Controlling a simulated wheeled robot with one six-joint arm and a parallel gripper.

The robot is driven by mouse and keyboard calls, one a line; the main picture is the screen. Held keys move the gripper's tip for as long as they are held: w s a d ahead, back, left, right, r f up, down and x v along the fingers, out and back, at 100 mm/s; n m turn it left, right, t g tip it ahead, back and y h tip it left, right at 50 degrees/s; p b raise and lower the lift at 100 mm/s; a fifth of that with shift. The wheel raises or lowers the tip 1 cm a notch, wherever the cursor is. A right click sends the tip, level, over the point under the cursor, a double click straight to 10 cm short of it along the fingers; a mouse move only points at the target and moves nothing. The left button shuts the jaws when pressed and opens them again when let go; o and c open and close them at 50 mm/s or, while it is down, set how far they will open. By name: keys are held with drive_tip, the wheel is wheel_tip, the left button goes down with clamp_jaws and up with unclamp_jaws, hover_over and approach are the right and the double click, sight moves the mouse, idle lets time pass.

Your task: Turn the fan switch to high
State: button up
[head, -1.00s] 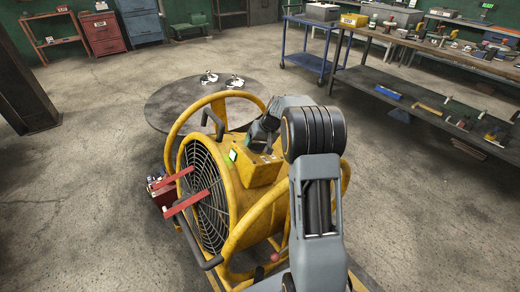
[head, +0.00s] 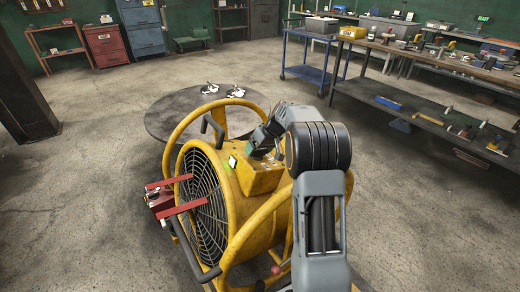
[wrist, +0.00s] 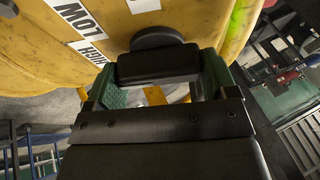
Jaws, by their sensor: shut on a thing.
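The yellow drum fan (head: 240,205) stands in front of me, with its dark grille facing left. A yellow control box (head: 262,176) sits on its upper side. The black fan switch (wrist: 157,38) shows in the wrist view on the yellow housing. HIGH (wrist: 88,50) and LOW (wrist: 80,14) labels lie left of the switch; a third white label above it is cut off. My gripper (wrist: 160,72) is shut on the switch, with a green finger on each side of its dark bar. In the head view my gripper (head: 262,148) reaches the box, and my arm hides the switch.
A cluttered workbench (head: 450,65) and a blue cart (head: 308,72) stand at the right. The left floor is open.

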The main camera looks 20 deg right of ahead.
drive_tip(key=shift+s+f, duration=0.1)
drive_tip(key=shift+f, duration=0.05)
drive_tip(key=o, duration=0.8)
drive_tip(key=shift+o, duration=0.2)
drive_tip(key=shift+d+r, duration=0.1)
drive_tip(key=shift+r, duration=0.2)
drive_tip(key=p+v, duration=0.1)
drive_tip(key=v, duration=1.2)
drive_tip(key=shift+p, duration=0.3)
drive_tip(key=shift+d+r, duration=0.1)
drive_tip(key=shift+d, duration=0.05)
